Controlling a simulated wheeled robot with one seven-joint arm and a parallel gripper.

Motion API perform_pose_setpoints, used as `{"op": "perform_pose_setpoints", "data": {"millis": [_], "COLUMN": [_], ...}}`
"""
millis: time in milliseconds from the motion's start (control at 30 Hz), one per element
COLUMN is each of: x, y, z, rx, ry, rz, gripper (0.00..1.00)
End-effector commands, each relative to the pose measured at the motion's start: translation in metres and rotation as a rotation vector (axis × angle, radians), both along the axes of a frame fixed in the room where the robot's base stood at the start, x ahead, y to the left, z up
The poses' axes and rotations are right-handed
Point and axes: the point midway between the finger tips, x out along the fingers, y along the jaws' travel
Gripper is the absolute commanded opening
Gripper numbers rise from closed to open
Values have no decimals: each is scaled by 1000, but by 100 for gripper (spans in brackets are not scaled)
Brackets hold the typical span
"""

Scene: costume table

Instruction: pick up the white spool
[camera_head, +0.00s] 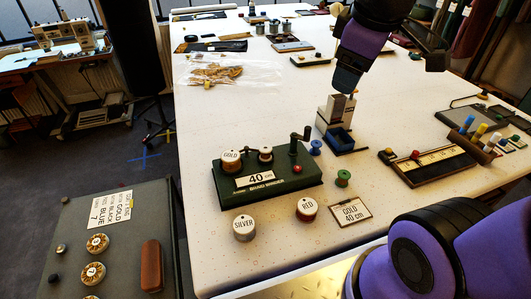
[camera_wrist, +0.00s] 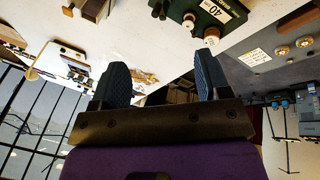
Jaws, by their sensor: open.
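A spool marked GOLD (camera_head: 231,160) sits on the green braid winder (camera_head: 262,192). My gripper (camera_head: 345,84) is in the air farther back and to the right of these spools. Its dark fingers are apart and empty in the wrist view (camera_wrist: 160,76).
A small blue spool (camera_head: 316,147) and green spool (camera_head: 343,179) stand right of the winder. A ruler tray (camera_head: 430,166) lies farther right. The white table's middle is largely clear.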

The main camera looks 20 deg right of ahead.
Motion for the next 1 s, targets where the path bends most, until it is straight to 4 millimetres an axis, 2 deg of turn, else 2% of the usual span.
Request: {"op": "perform_pose_setpoints", "data": {"millis": [33, 300, 600, 800, 1000], "x": [12, 71, 125, 151, 165], "y": [3, 26, 56, 79, 95], "z": [-7, -47, -108, -151, -178], "rx": [-44, -239, -334, -344, -341], "ry": [34, 198, 322, 330, 294], "rz": [96, 706, 1418, 1879, 2175], "gripper": [70, 70, 70, 70, 70]}}
